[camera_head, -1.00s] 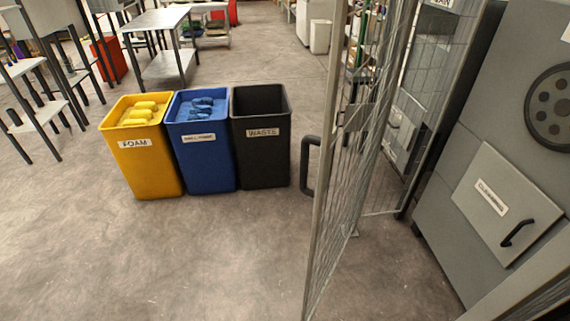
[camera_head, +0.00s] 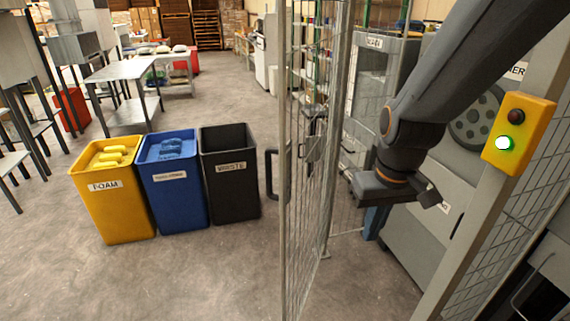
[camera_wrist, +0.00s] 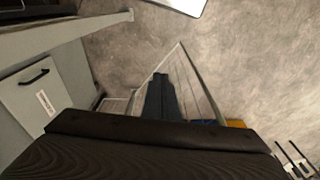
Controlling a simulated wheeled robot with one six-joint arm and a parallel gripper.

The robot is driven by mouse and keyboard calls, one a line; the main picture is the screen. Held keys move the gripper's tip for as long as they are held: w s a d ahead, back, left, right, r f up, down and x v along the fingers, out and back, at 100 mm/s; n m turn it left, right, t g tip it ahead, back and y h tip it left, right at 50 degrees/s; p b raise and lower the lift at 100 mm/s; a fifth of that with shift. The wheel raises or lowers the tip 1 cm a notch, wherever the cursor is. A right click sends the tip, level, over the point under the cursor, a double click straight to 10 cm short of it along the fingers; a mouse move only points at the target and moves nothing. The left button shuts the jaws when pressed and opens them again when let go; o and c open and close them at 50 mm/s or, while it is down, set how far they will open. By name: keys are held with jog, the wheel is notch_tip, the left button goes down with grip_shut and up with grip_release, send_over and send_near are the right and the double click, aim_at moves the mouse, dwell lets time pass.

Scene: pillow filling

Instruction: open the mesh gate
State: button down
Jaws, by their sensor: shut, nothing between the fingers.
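The mesh gate (camera_head: 312,215) stands swung out, seen at a steep angle in the head view. Its black handle (camera_head: 272,175) is on the left side of its near upright, and a grey latch plate (camera_head: 313,148) shows further back. My gripper (camera_head: 371,236) points down to the right of the gate, in the gap between gate and fixed post. Its dark fingers are shut and empty, away from the handle. In the wrist view the gripper (camera_wrist: 162,85) overlaps the gate mesh (camera_wrist: 192,85); I cannot tell whether they touch.
A fixed post carries a yellow box (camera_head: 519,122) with a lit green button. A grey machine (camera_head: 400,240) stands behind my arm. Yellow foam (camera_head: 115,205), blue (camera_head: 177,195) and black waste (camera_head: 232,185) bins stand left of the gate. The floor in front is clear.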

jog(key=w+a+r+n+y, duration=0.2)
jog(key=w+a+r+n, duration=0.1)
jog(key=w+r+n, duration=0.4)
jog(key=n+y+b, duration=0.1)
jog(key=n+y, duration=0.1)
jog(key=n, duration=0.3)
send_near(296, 172)
jog(key=s+d+r, duration=0.2)
jog(key=d+r, duration=0.2)
jog(key=d, duration=0.1)
jog(key=shift+w+a+f+p, duration=0.45)
jog(key=shift+a+f+p, duration=0.3)
jog(key=shift+a+f, duration=0.65)
jog(key=shift+w+a+f+p, duration=0.5)
jog(key=shift+a+f+p, duration=0.45)
jog(key=shift+f, duration=0.85)
jog(key=shift+w+a+f+p, duration=0.45)
jog(key=shift+a+f+p, duration=0.15)
jog(key=shift+a+f, duration=0.85)
jog(key=shift+d+f, duration=0.15)
